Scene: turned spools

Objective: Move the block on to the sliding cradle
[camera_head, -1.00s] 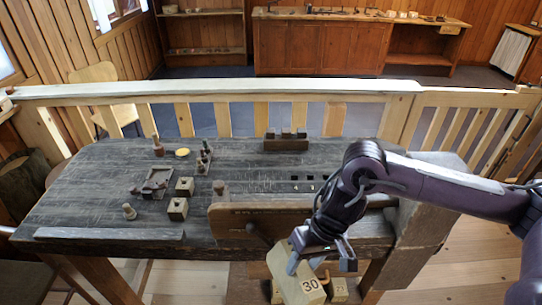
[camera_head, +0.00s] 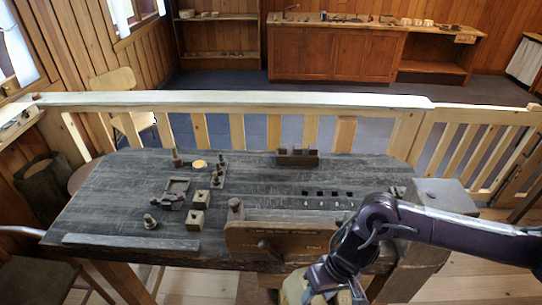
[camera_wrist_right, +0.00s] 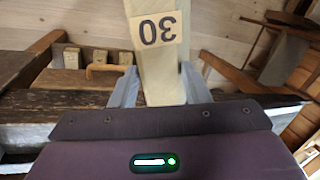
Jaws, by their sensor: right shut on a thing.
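A pale wooden block marked 30 (camera_wrist_right: 158,65) is between the fingers of my right gripper (camera_wrist_right: 157,88) in the right wrist view. The fingers are shut on it. In the head view my right gripper (camera_head: 334,288) is at the bottom edge, in front of the workbench and below its top. Only part of the block (camera_head: 293,289) shows there. A dark tray-like piece (camera_head: 176,187) lies on the left half of the bench top; I cannot tell whether it is the sliding cradle. My left gripper is not in view.
The dark workbench (camera_head: 120,208) bears two square blocks with holes, turned pieces and a rack (camera_head: 297,158) at the back. A wooden vise jaw (camera_head: 285,238) with a handle stands at its front. A pale railing (camera_head: 230,98) runs behind. The bench top's middle is fairly clear.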

